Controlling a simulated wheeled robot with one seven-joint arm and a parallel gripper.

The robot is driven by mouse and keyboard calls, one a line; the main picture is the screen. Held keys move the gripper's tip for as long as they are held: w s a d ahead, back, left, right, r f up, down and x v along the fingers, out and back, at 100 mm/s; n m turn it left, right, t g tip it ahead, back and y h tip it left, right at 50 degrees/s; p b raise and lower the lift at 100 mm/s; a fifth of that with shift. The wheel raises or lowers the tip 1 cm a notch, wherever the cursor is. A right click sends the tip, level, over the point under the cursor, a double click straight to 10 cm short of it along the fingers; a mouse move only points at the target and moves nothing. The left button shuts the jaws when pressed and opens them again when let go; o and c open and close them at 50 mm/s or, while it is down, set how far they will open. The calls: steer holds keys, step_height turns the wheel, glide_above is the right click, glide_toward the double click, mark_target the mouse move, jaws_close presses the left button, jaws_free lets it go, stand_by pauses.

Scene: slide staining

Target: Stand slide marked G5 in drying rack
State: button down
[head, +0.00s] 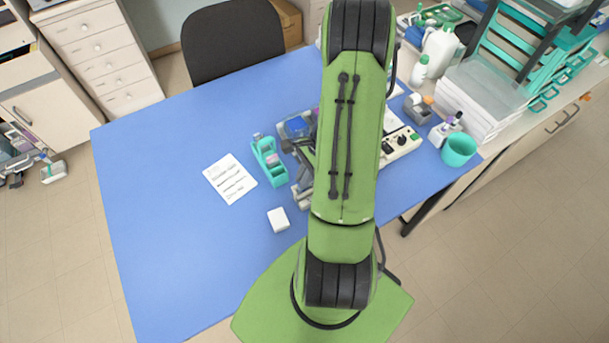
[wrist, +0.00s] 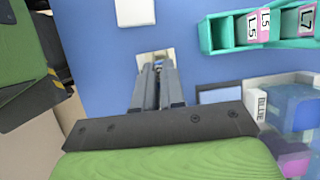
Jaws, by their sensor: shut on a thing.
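My gripper (wrist: 157,72) points away from the wrist camera, its two grey fingers close together. It is shut on a small pale, slide-like piece (wrist: 144,57) at the fingertips. Most of this piece is hidden by the fingers, and I cannot read a mark on it. A teal rack (wrist: 222,36) lies to the upper right in the wrist view, apart from my gripper. It holds a few pieces with pink and white labels. The rack also shows in the head view (head: 271,171), left of my arm. My arm hides much of the gripper in the head view.
A white block (wrist: 134,12) lies beyond my fingertips. A clear container (wrist: 293,102) with a label reading BLUE stands to the right. A printed sheet (head: 230,179) lies left of the rack. The left side of the blue table (head: 150,200) is clear.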

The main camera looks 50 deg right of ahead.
steer(key=c, duration=1.1)
jaws_free()
steer(key=shift+c, duration=0.2)
steer(key=shift+r, duration=0.1)
steer(key=p+v, duration=0.2)
steer(key=v, duration=1.3)
steer(key=shift+r, duration=0.3)
steer(key=shift+s+d, duration=0.1)
steer(key=shift+d, duration=0.05)
